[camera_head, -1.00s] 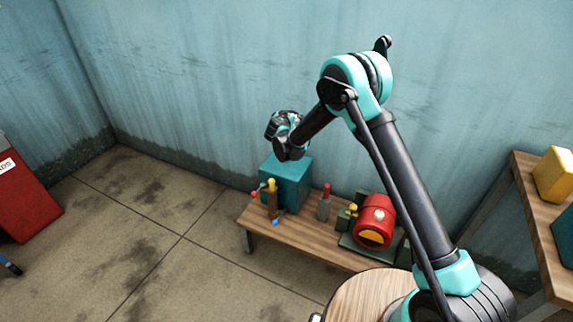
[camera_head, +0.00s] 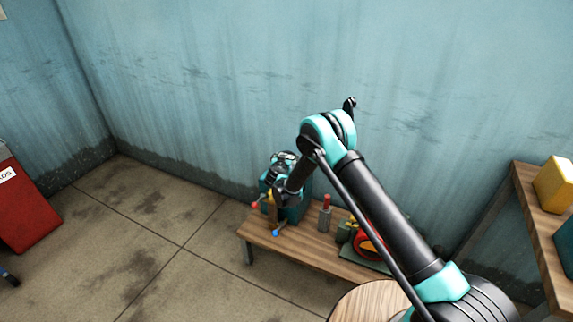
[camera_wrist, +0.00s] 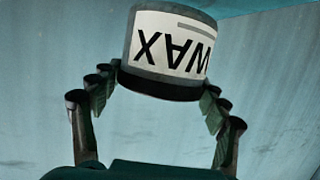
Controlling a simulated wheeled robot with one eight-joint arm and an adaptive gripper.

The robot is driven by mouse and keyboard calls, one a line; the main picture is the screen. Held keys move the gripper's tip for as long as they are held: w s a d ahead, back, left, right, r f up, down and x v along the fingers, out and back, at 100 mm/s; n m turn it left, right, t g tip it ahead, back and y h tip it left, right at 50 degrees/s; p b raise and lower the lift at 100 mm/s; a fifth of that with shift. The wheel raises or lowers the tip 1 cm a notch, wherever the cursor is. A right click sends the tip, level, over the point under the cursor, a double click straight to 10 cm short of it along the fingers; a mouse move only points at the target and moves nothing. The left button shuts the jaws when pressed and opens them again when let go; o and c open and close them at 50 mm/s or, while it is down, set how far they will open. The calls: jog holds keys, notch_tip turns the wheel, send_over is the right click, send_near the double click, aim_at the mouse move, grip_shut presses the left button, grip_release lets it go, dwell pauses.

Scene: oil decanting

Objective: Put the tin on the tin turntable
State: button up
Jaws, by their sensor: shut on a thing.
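The tin is a short round can with a dark rim and a white label reading WAX, upside down in the wrist view (camera_wrist: 172,42). My gripper (camera_wrist: 160,85) is shut on it, with one finger on each side. In the head view my gripper (camera_head: 281,168) is low over the left end of the bench, in front of the teal box. The tin is too small and covered there to make out clearly. I cannot pick out the tin turntable; my arm and gripper hide part of that area.
The low wooden bench (camera_head: 312,243) bears a teal box (camera_head: 302,200), a red-topped bottle (camera_head: 325,213) and a red machine (camera_head: 366,246) partly behind my arm. A round wooden top (camera_head: 362,303) is in front. A shelf with a yellow block (camera_head: 555,184) stands right.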

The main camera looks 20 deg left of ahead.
jog(key=shift+f, duration=1.8)
jog(key=shift+f, duration=0.1)
jog(key=o, duration=1.5)
jog(key=shift+o, duration=0.2)
